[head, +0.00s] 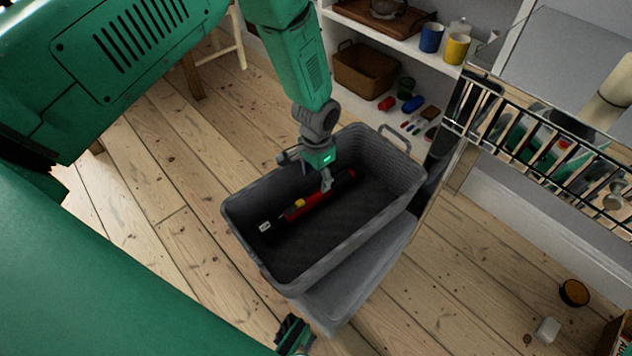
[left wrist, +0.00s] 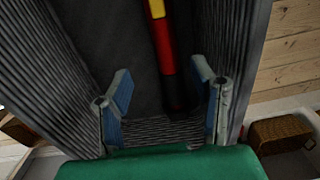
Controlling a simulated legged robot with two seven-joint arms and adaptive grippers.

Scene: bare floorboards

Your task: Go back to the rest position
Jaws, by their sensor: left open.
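My left gripper (head: 326,182) hangs down inside a grey basket, above a red and black flashlight-like tool (head: 303,208) with a yellow part. In the left wrist view my left gripper (left wrist: 161,76) has its two blue-padded fingers spread wide, with nothing held between them. The red and black tool (left wrist: 166,55) lies on the basket floor beyond the fingers. The grey basket (head: 240,215) is ribbed, with handles. A dark and green part at the bottom edge of the head view may be my right gripper (head: 293,335); its jaws cannot be made out.
The basket rests on a grey block-like support (head: 365,280). White shelves behind hold a wicker basket (head: 363,70), a blue mug (head: 431,38) and a yellow mug (head: 456,48). A metal rack (head: 540,140) stands at the right. Floorboards (head: 150,190) are clear at left.

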